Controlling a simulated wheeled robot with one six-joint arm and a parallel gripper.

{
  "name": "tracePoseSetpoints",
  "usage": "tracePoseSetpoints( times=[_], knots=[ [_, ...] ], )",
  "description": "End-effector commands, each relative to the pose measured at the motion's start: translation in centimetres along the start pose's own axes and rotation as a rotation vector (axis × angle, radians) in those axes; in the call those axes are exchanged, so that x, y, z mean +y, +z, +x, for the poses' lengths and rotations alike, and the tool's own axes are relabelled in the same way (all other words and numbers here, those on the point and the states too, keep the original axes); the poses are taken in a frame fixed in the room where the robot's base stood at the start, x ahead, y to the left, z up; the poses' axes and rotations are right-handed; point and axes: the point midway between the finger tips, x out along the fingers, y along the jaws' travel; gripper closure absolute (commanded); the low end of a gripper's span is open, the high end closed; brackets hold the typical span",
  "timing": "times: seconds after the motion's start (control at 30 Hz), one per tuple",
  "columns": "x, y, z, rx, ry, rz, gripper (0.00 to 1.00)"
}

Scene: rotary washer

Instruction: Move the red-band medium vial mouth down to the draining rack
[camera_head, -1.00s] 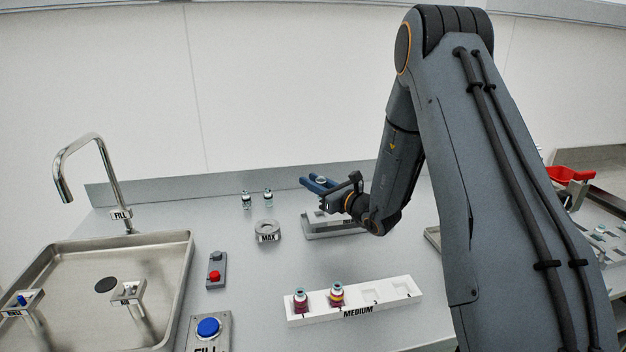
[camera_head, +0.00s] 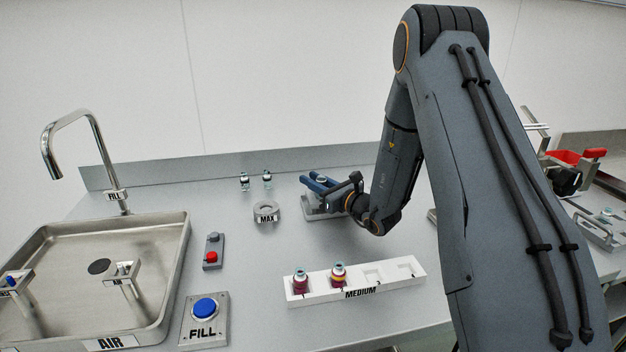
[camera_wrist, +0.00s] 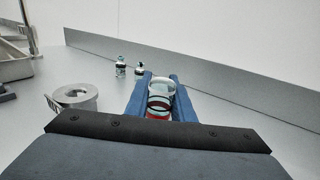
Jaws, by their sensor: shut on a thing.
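My gripper (camera_head: 316,182) is shut on the red-band vial (camera_wrist: 160,98) above the back of the bench. In the wrist view the vial sits between the two blue fingers (camera_wrist: 160,92). It shows clear glass, a dark band and a red band low down. I cannot tell which way its mouth points. A pale grey block (camera_head: 312,213) lies below the gripper, mostly hidden by it. I cannot tell whether this block is the draining rack, or whether the vial touches it.
A grey MAX ring (camera_head: 265,211) and two small clear vials (camera_head: 256,181) stand left of my gripper. The white MEDIUM rack (camera_head: 376,289) in front holds two magenta vials at its left. The sink (camera_head: 176,262), FILL button (camera_head: 205,307) and red-button box (camera_head: 212,252) are further left.

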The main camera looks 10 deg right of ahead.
Motion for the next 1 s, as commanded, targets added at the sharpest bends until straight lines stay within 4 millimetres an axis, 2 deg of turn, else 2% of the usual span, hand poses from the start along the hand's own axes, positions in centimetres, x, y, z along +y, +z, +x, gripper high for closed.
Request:
tracePoseSetpoints(
  times=[1.0],
  knots=[
    [0.00, 0.83, -0.01, 0.000, 0.000, -0.001, 1.00]
  ],
)
